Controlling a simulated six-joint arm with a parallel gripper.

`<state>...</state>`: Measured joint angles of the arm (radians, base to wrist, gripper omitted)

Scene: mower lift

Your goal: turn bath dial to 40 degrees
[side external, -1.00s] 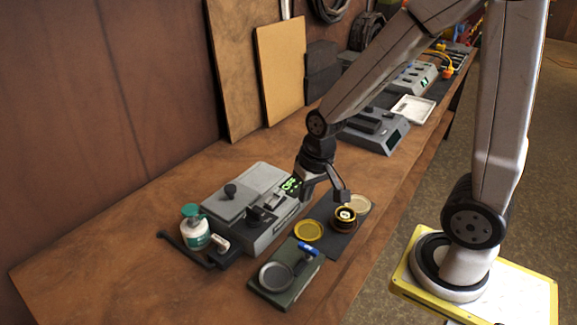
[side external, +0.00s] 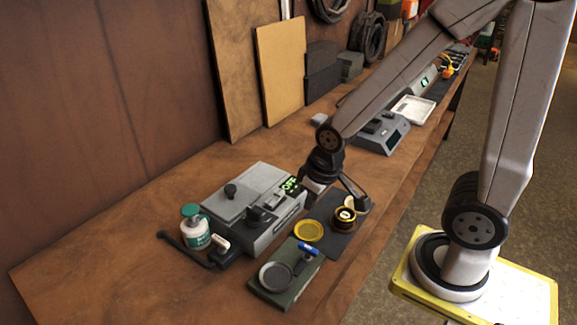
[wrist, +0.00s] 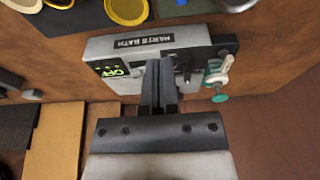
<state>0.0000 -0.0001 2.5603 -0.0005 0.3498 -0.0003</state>
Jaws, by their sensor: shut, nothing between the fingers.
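The grey water bath (side external: 232,207) stands on the bench, and its label shows in the wrist view (wrist: 143,40). Its small green display (side external: 291,185) reads OFF. A dark dial (side external: 258,214) sits on the bath; in the wrist view the dark dial (wrist: 183,62) is just right of the fingers and partly hidden. A smaller dark knob (side external: 231,189) stands farther left. My gripper (wrist: 157,66) is shut and empty, its fingers together over the bath beside the display. In the side view it hangs near the bath's display end.
Yellow lids and a tin (side external: 343,218) lie on a dark mat right of the bath. A green plate device (side external: 285,275) stands in front. A white bottle with a green cap (side external: 195,230) and a black handle (side external: 180,248) are at left. Boards lean on the wall.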

